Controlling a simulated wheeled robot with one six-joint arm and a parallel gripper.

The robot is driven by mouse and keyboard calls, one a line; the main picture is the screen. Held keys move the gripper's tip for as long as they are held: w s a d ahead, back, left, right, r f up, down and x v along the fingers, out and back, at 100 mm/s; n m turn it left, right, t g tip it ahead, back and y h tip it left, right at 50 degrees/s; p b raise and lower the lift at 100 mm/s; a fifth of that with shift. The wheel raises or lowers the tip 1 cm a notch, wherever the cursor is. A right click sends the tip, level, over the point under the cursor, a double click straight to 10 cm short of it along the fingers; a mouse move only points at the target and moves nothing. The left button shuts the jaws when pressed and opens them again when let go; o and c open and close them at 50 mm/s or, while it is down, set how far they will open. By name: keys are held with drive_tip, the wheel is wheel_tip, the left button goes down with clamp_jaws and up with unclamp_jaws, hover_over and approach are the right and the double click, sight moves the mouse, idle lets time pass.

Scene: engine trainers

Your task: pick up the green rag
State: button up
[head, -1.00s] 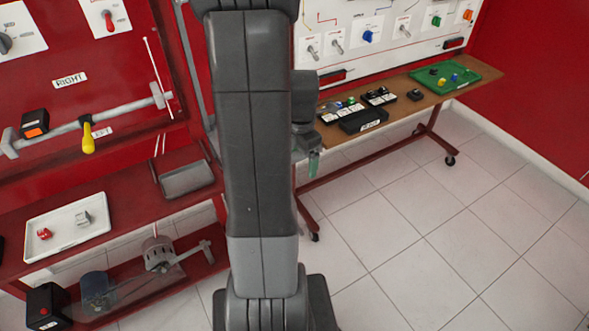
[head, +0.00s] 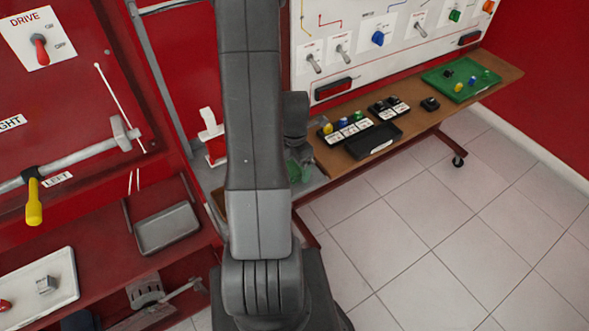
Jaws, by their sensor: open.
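A small green patch (head: 300,170), which looks like the green rag, shows just right of my arm, at a grey surface (head: 316,182) near the wooden bench. My arm hides part of it, and its full shape cannot be seen. My gripper (head: 297,150) is mostly hidden behind my arm, with its dark wrist part showing just above the green patch. The gripper is open. Whether its fingers touch the green patch cannot be told.
At left are a red panel with a grey bar, a grey tray (head: 166,228) and a white tray (head: 40,285).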

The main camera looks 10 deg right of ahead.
sight(295, 167)
drive_tip(key=shift+f, duration=0.15)
drive_tip(key=c, duration=1.1)
drive_tip(key=shift+o, duration=0.2)
wheel_tip(295, 167, up, 10)
drive_tip(key=o, duration=0.4)
drive_tip(key=c, duration=0.3)
